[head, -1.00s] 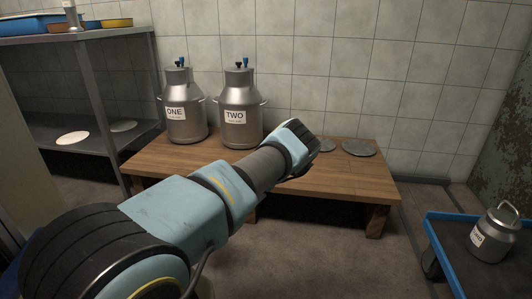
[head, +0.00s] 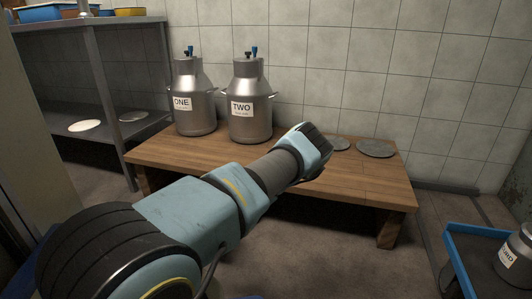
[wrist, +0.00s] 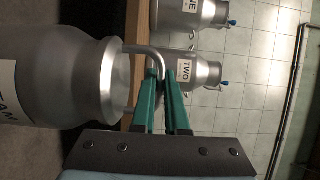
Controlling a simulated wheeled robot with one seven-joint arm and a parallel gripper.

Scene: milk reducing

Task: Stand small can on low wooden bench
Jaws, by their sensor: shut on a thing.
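The low wooden bench (head: 345,190) stands against the tiled wall. In the wrist view, my gripper (wrist: 167,78) has its green fingers shut on the wire handle of the small can (wrist: 60,80). This grey metal can has a white label partly cut off by the left edge. The wrist picture is turned sideways, with the bench (wrist: 134,28) showing behind the can. In the head view my arm hides the fingers and the held can, and its end shows in front of the bench top. I cannot tell the can's height over the bench.
Large milk cans ONE (head: 195,105) and TWO (head: 250,110) stand on the bench's left half. Flat grey discs (head: 376,149) lie at its back right. A blue-rimmed cart (head: 470,262) with another can (head: 517,258) is at lower right. A metal shelf (head: 90,120) stands left.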

